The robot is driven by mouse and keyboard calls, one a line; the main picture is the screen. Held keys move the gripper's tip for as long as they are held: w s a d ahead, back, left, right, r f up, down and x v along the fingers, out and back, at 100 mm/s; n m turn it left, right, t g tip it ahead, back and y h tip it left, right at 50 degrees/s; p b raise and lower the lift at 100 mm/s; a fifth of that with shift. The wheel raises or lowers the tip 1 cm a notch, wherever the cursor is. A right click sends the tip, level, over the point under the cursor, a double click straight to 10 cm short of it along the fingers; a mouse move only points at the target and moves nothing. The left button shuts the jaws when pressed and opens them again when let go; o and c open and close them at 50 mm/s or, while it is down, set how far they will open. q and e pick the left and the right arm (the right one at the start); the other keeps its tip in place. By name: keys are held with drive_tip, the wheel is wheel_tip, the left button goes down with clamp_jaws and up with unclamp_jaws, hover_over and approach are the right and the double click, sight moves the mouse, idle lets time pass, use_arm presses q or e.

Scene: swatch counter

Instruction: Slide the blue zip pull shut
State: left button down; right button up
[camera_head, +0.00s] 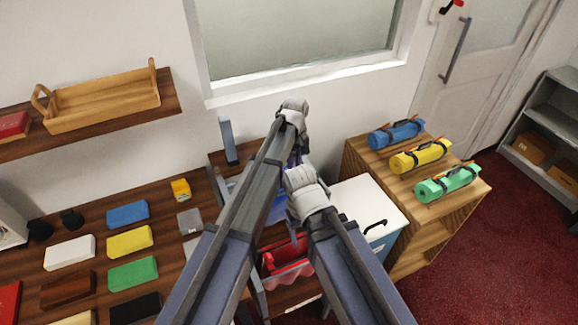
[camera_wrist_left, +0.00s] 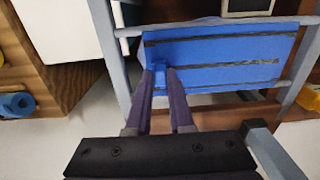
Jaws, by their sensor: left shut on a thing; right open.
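The panel hangs between grey bars. In the head view my own arms hide most of the panel, and the pull cannot be made out. My right gripper (camera_head: 297,240) is open, above a red fabric piece (camera_head: 287,268), apart from the blue panel; its fingertips are partly hidden.
A counter (camera_head: 75,222) with several coloured swatches fills the left. A shelf with a wooden tray (camera_head: 103,100) is on the wall.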

use_arm(q)
drive_tip(key=shift+w+d, duration=0.1)
drive_tip(key=shift+d, duration=0.1)
drive_tip(key=c, duration=0.8)
unclamp_jaws()
wheel_tip(320, 180, up, 8)
drive_tip(key=p, duration=0.8)
drive_tip(key=shift+f, duration=0.1)
